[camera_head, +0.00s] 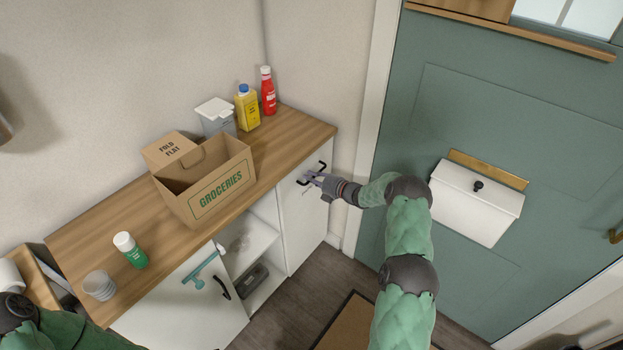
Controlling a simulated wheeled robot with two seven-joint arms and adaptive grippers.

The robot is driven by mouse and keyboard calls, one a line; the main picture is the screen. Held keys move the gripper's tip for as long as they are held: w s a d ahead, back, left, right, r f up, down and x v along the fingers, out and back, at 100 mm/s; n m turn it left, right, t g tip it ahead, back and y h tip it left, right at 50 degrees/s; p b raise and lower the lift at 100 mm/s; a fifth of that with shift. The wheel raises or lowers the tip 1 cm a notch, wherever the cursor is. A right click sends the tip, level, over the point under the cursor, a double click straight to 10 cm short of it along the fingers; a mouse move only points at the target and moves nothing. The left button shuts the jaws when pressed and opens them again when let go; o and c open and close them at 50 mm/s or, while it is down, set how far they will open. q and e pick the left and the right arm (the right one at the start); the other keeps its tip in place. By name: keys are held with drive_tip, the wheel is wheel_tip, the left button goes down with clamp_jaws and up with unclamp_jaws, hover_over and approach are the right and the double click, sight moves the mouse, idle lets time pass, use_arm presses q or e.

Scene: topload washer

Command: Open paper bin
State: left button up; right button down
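No bin is labelled as paper in view. The counter's white right-hand front (303,218) has a black bar handle (322,166) near its top and looks closed. My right gripper (311,177) is at this handle, its fingertips overlapping it in the picture. I cannot tell whether the fingers are closed around it. A white box (478,207) with a black knob hangs on the green door. My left arm shows at the lower left corner, with its gripper out of view.
The wooden counter (292,147) holds a groceries box (221,191), bottles and cups. A lower-left cabinet front (190,315) has a black handle, with a teal object (203,268) near its top. Open shelves (247,246) lie between the fronts. A brown mat (352,325) lies on the floor.

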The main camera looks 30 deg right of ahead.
drive_tip(key=f+v, duration=0.3)
drive_tip(key=v, duration=1)
drive_tip(key=s+f+v, duration=0.1)
drive_tip(key=f+v, duration=0.2)
drive_tip(key=v, duration=1.1)
drive_tip(key=shift+s+d+p, duration=0.3)
drive_tip(key=shift+d, duration=0.1)
drive_tip(key=c, duration=1.2)
unclamp_jaws()
drive_tip(key=shift+o, duration=0.2)
drive_tip(key=shift+r, duration=0.1)
drive_tip(key=v, duration=1.2)
drive_tip(key=shift+d, duration=0.1)
